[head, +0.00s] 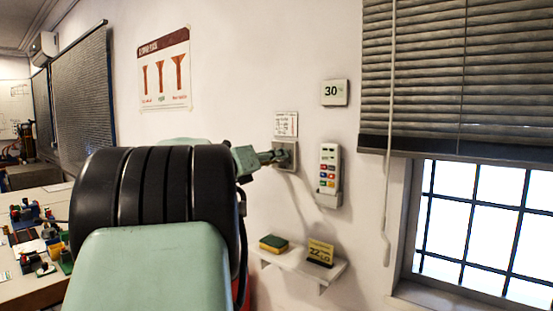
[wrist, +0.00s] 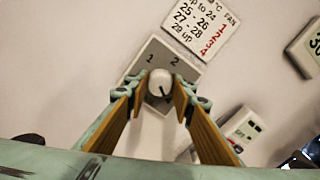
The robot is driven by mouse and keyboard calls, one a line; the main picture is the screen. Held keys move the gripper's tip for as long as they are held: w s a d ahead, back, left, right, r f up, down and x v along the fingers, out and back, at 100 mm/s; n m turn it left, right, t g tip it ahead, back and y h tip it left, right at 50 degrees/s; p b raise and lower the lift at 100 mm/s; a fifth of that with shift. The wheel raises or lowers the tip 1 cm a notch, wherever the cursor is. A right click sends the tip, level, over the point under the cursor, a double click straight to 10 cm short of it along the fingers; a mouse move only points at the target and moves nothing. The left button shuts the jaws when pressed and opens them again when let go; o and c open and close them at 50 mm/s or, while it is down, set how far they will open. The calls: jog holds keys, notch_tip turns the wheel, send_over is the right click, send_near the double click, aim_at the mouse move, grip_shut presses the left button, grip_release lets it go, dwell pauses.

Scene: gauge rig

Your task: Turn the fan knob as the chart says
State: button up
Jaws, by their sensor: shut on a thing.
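The fan knob (wrist: 160,82) is a white round knob on a grey wall plate (wrist: 152,56). Its dark pointer mark points to the lower right in the wrist view. The figures 1 and 2 show on the plate above the knob; other marks are hidden by the fingers. My gripper (wrist: 158,92) is shut on the knob, one finger on each side. In the head view my gripper (head: 272,157) reaches the plate (head: 291,148) and hides the knob. The chart (wrist: 203,28) lists up to 24, 25-26, 27-28, 29 up, with red fan figures down to 4. The wall display (head: 335,92) reads 30.
A remote (head: 329,170) hangs in a holder right of the plate. Below, a shelf (head: 300,265) bears a sponge (head: 274,243) and a yellow and dark block (head: 319,253) reading about 22.0. A window with a blind (head: 455,75) is at the right.

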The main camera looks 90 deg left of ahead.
jog(key=o, duration=0.9)
jog(key=shift+s+d, duration=0.1)
jog(key=shift+d, duration=0.05)
jog(key=shift+v, duration=5.85)
jog(key=shift+f, duration=0.1)
